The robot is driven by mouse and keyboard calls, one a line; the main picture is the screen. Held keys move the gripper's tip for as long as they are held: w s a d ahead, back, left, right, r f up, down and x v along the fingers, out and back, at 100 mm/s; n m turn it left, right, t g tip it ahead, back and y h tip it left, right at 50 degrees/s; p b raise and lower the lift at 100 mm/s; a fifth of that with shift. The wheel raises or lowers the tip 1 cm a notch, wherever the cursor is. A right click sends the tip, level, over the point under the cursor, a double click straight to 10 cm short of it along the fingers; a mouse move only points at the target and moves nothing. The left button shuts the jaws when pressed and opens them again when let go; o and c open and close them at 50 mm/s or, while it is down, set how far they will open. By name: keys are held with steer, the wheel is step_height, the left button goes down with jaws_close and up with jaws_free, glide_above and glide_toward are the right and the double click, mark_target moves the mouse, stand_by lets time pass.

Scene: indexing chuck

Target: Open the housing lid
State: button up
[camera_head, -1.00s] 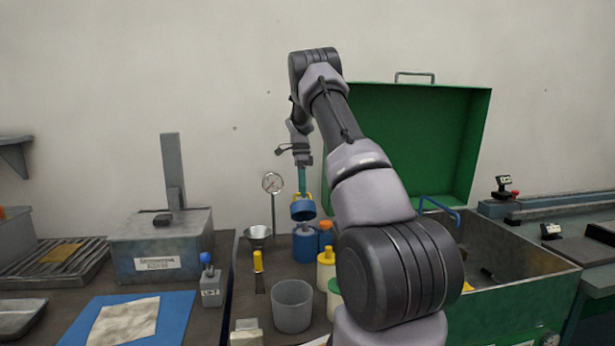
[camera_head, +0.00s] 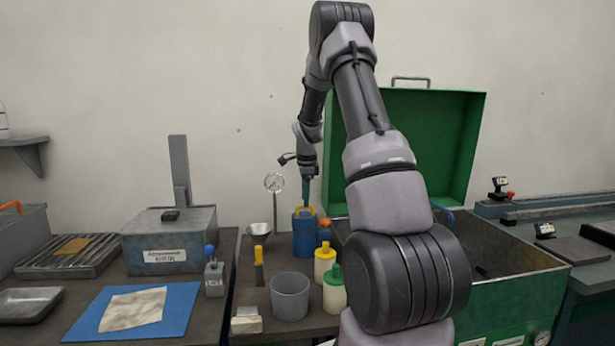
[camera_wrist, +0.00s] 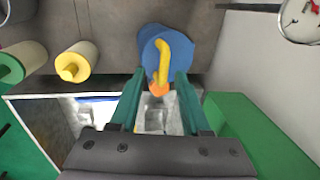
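No part is legibly marked as the housing. My gripper (camera_wrist: 158,78) is open, its green fingers pointing down above a blue canister (camera_head: 305,240). The canister's blue top (camera_wrist: 152,38) carries a yellow handle (camera_wrist: 163,62), which shows just past the fingertips, with gaps on both sides. In the head view the fingers (camera_head: 306,190) end just above the canister, partly blended with its handle.
An orange-capped blue bottle (camera_head: 324,234) is close beside the canister. A yellow-capped bottle (camera_head: 325,266), a green-capped bottle (camera_head: 334,294) and a grey cup (camera_head: 290,297) stand in front.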

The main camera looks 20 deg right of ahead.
step_height(320, 180, up, 8)
steer(key=s, duration=0.1)
steer(key=shift+s+a, duration=0.2)
steer(key=shift+s, duration=0.15)
